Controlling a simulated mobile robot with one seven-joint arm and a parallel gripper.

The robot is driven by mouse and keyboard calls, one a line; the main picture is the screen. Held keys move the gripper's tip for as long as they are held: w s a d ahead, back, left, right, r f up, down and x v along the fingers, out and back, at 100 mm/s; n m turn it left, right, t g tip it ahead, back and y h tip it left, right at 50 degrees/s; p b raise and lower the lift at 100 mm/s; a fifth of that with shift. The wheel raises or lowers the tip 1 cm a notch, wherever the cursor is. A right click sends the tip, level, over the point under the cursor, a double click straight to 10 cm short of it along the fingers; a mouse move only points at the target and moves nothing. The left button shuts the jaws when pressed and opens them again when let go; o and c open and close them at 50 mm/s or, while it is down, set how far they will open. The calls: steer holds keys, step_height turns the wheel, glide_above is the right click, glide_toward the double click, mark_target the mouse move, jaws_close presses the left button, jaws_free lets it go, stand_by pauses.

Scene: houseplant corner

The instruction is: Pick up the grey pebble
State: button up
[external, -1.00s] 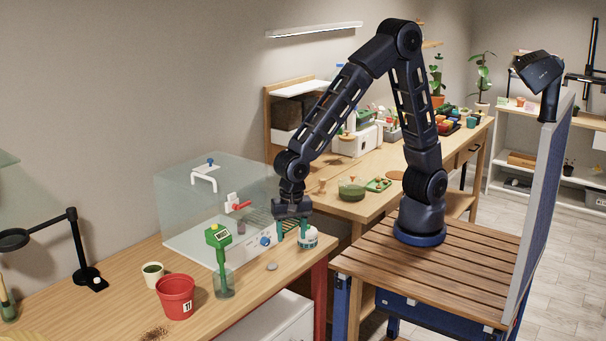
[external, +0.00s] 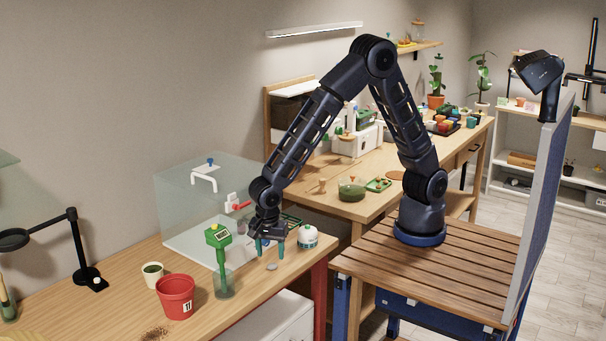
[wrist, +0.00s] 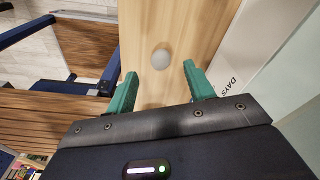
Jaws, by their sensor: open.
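The grey pebble (external: 271,267) lies on the wooden bench top (external: 235,304) near its front edge. It also shows in the wrist view (wrist: 161,59), as a pale round stone ahead of my fingertips and roughly midway between them. My gripper (external: 270,254) hangs just above the pebble with its green fingers pointing down. In the wrist view my gripper (wrist: 157,78) has its two fingers spread wide with nothing between them. The pebble is not touched by either finger, as far as I can see.
A green meter (external: 219,250) stands in a glass jar left of my gripper. A clear box (external: 190,198) is behind it. A white and green jar (external: 307,237) is close on the right. A red pot (external: 176,296) and a small cream pot (external: 153,274) stand further left.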

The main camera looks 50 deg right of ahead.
mark_target(272, 264)
steer(key=shift+w+d+f, duration=0.1)
steer(key=shift+d+f, duration=0.05)
steer(key=shift+f, duration=0.6)
steer(key=shift+w+d+f, duration=0.1)
steer(key=shift+d+f, duration=0.1)
steer(key=shift+f, duration=0.55)
steer(key=shift+d+f, duration=0.15)
steer(key=shift+f, duration=0.6)
steer(key=c, duration=1)
